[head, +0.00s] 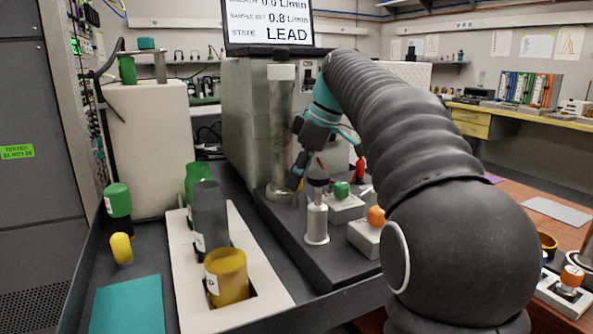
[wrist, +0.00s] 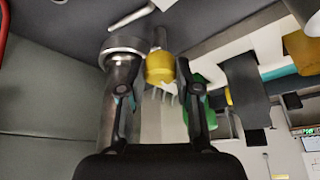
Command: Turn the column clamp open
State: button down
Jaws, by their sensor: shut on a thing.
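The grey column (head: 281,130) stands upright in front of the tall grey housing, with a collar-like clamp (head: 278,192) around its foot. In the wrist view the column (wrist: 117,105) and the ring of the clamp (wrist: 122,47) are at the left. A yellow knob (wrist: 159,68) sits beside the ring on a short dark stem. My gripper (head: 297,178) is low, just right of the column's foot. In the wrist view my gripper (wrist: 157,75) has one finger on each side of the yellow knob and is shut on it. In the head view the knob is mostly hidden.
A metal post with a black top (head: 317,210), a green-knobbed box (head: 342,203) and an orange-knobbed box (head: 370,232) stand close right. A cream rack (head: 262,285) holds grey, green and yellow cups. The screen (head: 277,22) reads LEAD. A teal mat (head: 128,303) lies front left.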

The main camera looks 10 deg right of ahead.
jog(key=shift+w+n+g, duration=0.1)
jog(key=shift+n+g, duration=0.4)
jog(key=shift+n, duration=0.8)
jog(key=c, duration=0.8)
grip_release()
jog(key=w+v, duration=0.1)
jog(key=v, duration=0.6)
jog(key=shift+s+d+r, duration=0.2)
jog(key=shift+s, duration=0.3)
